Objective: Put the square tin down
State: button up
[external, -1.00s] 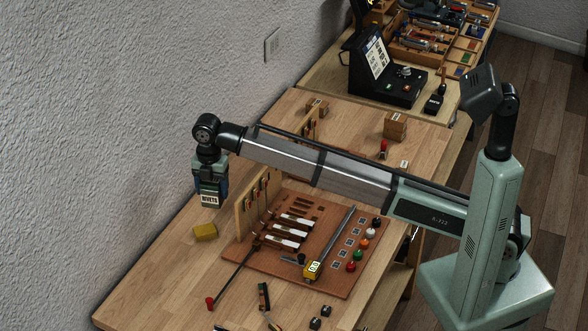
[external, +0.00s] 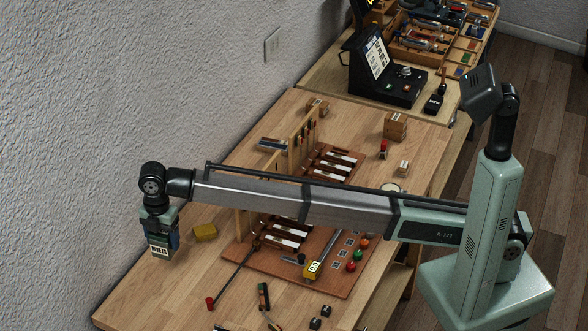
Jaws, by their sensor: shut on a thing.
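The square tin (external: 161,248) is dark with a pale label that reads like "RIVETS". My gripper (external: 160,234) is shut on it from above. The gripper's fingers are small here and partly merge with the tin. I cannot tell whether the tin's bottom touches the bench or is above it.
A brown board (external: 325,275) with tools and coloured knobs fills the middle of the bench. A red-tipped rod (external: 210,303) lies in front. The bench's front left is clear.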

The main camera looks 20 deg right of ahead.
jog(key=shift+m, duration=0.6)
jog(key=shift+f, duration=5)
jog(key=shift+f, duration=0.15)
jog(key=o, duration=1.2)
jog(key=shift+o, duration=0.2)
notch_tip(320, 180, up, 12)
jog(key=shift+r, duration=0.15)
